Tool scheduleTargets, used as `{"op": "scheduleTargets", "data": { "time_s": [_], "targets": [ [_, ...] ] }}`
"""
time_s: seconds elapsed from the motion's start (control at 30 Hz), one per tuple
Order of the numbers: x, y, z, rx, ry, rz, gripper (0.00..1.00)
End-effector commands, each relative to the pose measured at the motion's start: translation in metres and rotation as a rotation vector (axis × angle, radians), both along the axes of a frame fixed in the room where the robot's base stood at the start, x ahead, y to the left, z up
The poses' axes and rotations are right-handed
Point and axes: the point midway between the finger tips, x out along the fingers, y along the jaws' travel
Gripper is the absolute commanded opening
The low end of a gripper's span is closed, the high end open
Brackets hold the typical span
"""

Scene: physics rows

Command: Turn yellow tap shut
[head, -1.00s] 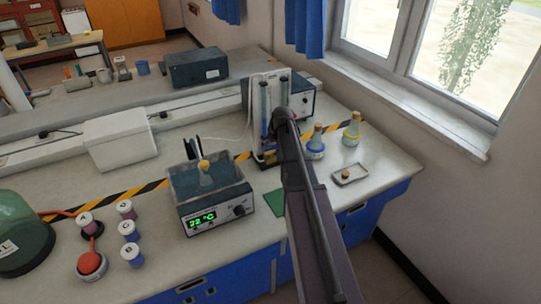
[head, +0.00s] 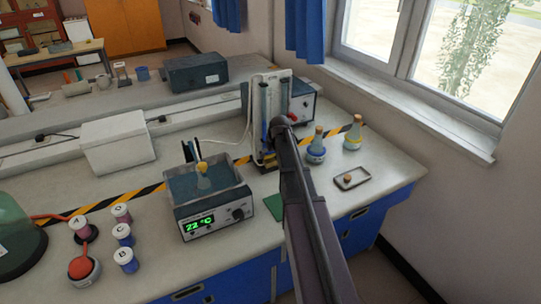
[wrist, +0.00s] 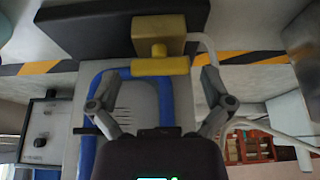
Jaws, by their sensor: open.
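The yellow tap handle (wrist: 160,66) shows in the wrist view as a short bar lying crosswise in front of a brass-coloured block (wrist: 160,28). My gripper (wrist: 158,78) is open, one finger to the left of the handle and one to the right. I see gaps between the fingers and the handle's ends, with no clear contact. The stand with upright blue tubes (head: 263,106) is at the arm's far end.
A water bath (head: 206,213) with a flask in it stands left of my arm. Two stoppered flasks (head: 316,150) and a small tray (head: 360,182) are to the right. A white tube (wrist: 207,45) and a blue tube (wrist: 88,90) run close to my fingers.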

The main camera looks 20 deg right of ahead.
Motion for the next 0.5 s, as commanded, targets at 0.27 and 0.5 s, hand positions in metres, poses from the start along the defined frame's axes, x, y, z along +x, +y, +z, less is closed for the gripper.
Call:
{"op": "scheduleTargets", "data": {
  "time_s": [0.27, 0.5],
  "targets": [
    [0.0000, 0.0000, 0.0000, 0.000, 0.000, 0.000, 0.38],
    [-0.0001, 0.0001, 0.0000, 0.000, 0.000, -0.003, 0.29]
  ]
}}
